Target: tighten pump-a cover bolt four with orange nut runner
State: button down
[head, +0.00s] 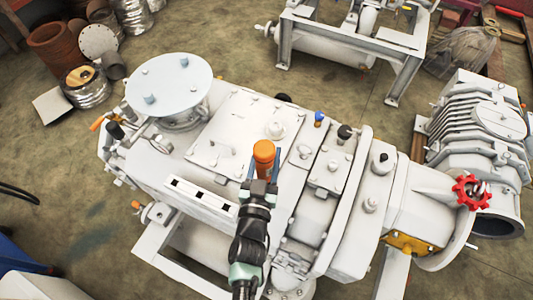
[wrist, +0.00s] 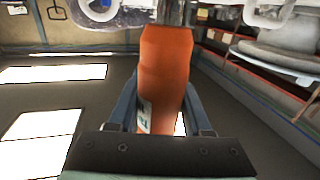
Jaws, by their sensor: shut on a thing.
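The orange nut runner (head: 264,154) stands roughly upright in my gripper (head: 263,172), above the white pump (head: 170,165). In the wrist view the orange nut runner (wrist: 165,70) sits between the two blue-grey fingers of my gripper (wrist: 163,95), which are shut on its body. A small white label shows low on it. Its upper end in that view meets a grey metal part. The pump's flat cover plate (head: 228,125) with several bolts lies just left of the tool in the head view. I cannot tell which bolt is number four, nor whether the tool touches one.
A raised round flange (head: 168,85) stands on the pump's left. A red handwheel (head: 472,192) and ribbed motor (head: 480,130) are at right. A frame stand (head: 345,45) is behind. Blue-tipped (head: 319,118) and black-knobbed fittings rise near the tool.

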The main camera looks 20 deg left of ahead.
jog(key=shift+f+b, duration=0.35)
jog(key=shift+r, duration=0.15)
jog(key=c, duration=1)
grip_release()
grip_shut()
dwell(0.4)
